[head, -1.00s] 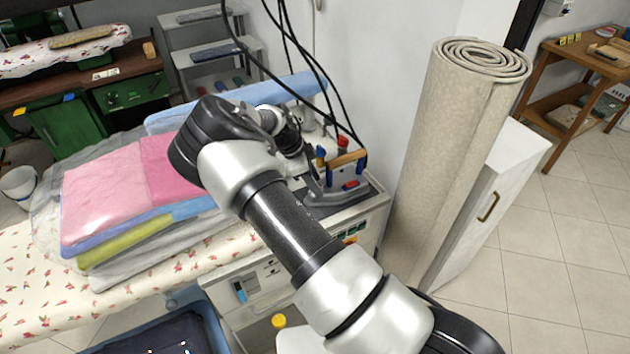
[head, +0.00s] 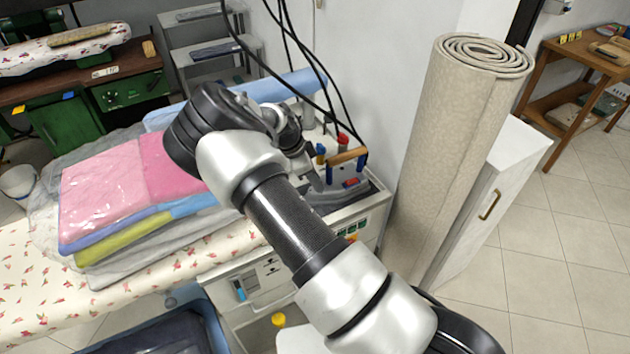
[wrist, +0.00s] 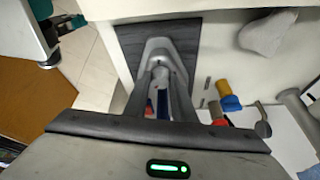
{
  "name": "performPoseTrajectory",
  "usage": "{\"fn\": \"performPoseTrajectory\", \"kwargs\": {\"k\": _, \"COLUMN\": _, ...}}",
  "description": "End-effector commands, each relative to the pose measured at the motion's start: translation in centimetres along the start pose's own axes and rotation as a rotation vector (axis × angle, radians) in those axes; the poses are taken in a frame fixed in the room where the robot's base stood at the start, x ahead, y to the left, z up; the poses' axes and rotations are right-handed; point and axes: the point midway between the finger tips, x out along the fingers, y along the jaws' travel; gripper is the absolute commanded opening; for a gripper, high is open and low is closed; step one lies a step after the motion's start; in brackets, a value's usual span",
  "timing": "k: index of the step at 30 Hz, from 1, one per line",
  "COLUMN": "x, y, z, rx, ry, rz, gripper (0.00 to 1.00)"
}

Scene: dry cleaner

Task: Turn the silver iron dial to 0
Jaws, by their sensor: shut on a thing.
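The silver iron (head: 330,191) stands on the machine top in the head view, partly covered by my arm. In the wrist view its grey body (wrist: 162,48) lies on a dark pad (wrist: 188,30). My gripper (wrist: 162,76) reaches over the iron, its two fingers closing towards each other at the iron's body. It is shut on a small part there, apparently the dial. The dial's marks and pointer cannot be read. A blue part (wrist: 162,104) shows between the fingers. In the head view my gripper's fingertips are hidden behind my wrist.
Red and blue-topped bottles stand close by. Black cables hang above. Wrapped folded clothes (head: 105,190) lie left of my arm, and a rolled carpet (head: 450,150) stands to the right.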

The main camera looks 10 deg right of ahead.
Motion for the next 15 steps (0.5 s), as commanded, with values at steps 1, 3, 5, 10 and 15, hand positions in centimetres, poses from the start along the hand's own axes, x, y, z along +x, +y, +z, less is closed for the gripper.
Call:
{"fn": "performPoseTrajectory", "kwargs": {"k": 1, "x": 0.14, "y": 0.01, "z": 0.02, "rx": -0.027, "ry": -0.003, "rz": -0.015, "gripper": 0.01}}
{"fn": "performPoseTrajectory", "kwargs": {"k": 3, "x": 0.16, "y": 0.06, "z": 0.04, "rx": -0.079, "ry": -0.006, "rz": -0.037, "gripper": 0.01}}
{"fn": "performPoseTrajectory", "kwargs": {"k": 5, "x": 0.16, "y": 0.10, "z": 0.01, "rx": -0.127, "ry": -0.009, "rz": -0.058, "gripper": 0.01}}
{"fn": "performPoseTrajectory", "kwargs": {"k": 10, "x": 0.23, "y": 0.23, "z": -0.04, "rx": -0.274, "ry": -0.017, "rz": -0.119, "gripper": 0.01}}
{"fn": "performPoseTrajectory", "kwargs": {"k": 15, "x": 0.23, "y": 0.33, "z": -0.15, "rx": -0.420, "ry": -0.023, "rz": -0.181, "gripper": 0.01}}
